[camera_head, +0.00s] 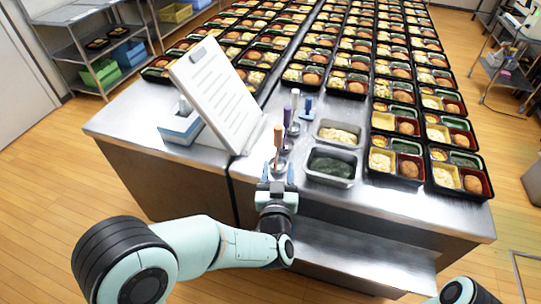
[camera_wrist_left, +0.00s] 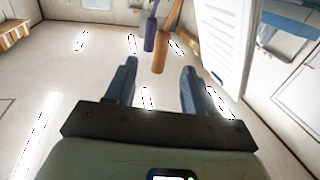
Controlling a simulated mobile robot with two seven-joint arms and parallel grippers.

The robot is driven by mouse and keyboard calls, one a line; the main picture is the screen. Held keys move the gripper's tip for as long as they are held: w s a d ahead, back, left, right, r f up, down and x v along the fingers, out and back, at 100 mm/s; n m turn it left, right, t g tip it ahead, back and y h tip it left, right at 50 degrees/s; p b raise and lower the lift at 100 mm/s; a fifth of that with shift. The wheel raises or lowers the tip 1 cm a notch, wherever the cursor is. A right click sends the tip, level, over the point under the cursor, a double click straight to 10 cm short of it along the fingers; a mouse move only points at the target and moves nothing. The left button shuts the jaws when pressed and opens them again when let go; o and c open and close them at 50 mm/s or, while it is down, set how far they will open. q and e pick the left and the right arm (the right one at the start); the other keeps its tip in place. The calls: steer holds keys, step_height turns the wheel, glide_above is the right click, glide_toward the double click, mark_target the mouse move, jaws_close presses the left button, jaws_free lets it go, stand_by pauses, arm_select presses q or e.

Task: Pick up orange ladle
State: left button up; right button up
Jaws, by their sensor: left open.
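The orange ladle (camera_head: 278,137) stands with its handle up on the steel counter, at the front of a short row of ladles. My left gripper (camera_head: 278,176) is open and empty, just in front of the orange ladle in the head view. In the left wrist view the orange handle of the ladle (camera_wrist_left: 161,50) shows just beyond and between the open fingertips of the left gripper (camera_wrist_left: 158,68). I cannot tell how far apart they are in depth. A purple-handled ladle (camera_wrist_left: 150,32) is close beside it. My right gripper is out of view.
A white slanted board (camera_head: 215,92) stands left of the ladles. Metal pans of pale food (camera_head: 338,144) and dark green food (camera_head: 331,181) sit to the right. Rows of bento trays (camera_head: 395,168) fill the counter behind and right. A lower steel ledge (camera_head: 355,262) projects in front.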

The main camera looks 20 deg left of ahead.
mark_target(278, 136)
arm_select(q)
steer(key=x, duration=0.7)
steer(key=shift+d, duration=0.15)
steer(key=shift+a+p+x, duration=0.2)
steer(key=shift+x, duration=1.3)
steer(key=shift+a+p+x, duration=0.15)
steer(key=shift+p+x, duration=0.05)
steer(key=shift+x, duration=1.35)
steer(key=shift+s, duration=0.1)
jaws_close()
